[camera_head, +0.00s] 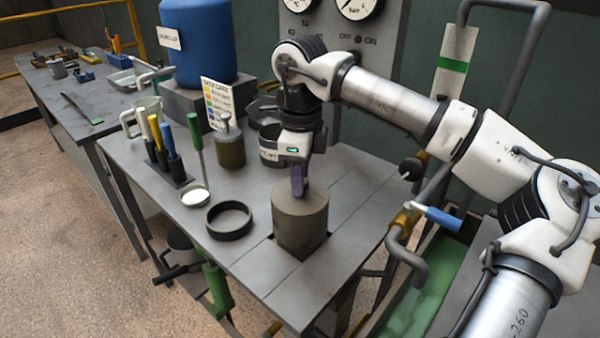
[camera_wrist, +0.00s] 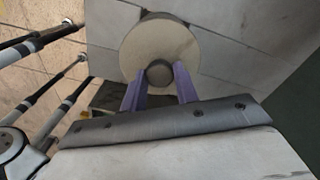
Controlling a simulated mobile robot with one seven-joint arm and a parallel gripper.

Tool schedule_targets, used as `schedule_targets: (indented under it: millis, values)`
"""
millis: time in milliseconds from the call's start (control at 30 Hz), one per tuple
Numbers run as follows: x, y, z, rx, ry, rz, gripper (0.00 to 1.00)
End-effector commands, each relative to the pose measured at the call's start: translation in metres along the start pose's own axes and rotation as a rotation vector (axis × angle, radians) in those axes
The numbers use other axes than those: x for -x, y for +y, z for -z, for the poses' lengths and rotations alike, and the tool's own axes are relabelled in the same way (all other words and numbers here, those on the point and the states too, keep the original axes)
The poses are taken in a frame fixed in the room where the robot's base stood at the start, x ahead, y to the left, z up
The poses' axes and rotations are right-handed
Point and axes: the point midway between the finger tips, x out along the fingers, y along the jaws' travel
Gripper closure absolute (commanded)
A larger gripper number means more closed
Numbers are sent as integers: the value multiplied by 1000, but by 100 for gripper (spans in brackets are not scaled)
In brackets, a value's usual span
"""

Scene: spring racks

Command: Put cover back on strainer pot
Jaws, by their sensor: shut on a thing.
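The strainer pot (camera_head: 301,232) is a grey-brown cylinder set at the front right of the bench. Its cover (camera_head: 315,197) shows as a round flat top, level with the pot's rim. In the wrist view the cover (camera_wrist: 146,46) is a pale disc with a dark round knob (camera_wrist: 160,73) at its near side. My gripper (camera_head: 299,184) is above the pot, its purple fingers on both sides of the knob, shut on it. I see no clear gap between cover and pot, but cannot tell whether the cover is fully seated.
A dark ring (camera_head: 229,235) lies on the bench (camera_head: 262,262) left of the pot. A white dish (camera_head: 196,197), a green-handled tool (camera_head: 195,133), an olive canister (camera_head: 230,152) and a handle rack (camera_head: 168,170) stand farther left. A valve pipe (camera_head: 408,250) is at the right.

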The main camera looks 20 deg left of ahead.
Motion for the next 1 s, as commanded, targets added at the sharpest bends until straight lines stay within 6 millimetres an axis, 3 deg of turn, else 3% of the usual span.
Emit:
schedule_targets:
  millis: [967, 1000]
  values:
    - [-25, 0, 0, 0, 0, 0, 100]
    - [-24, 0, 0, 0, 0, 0, 65]
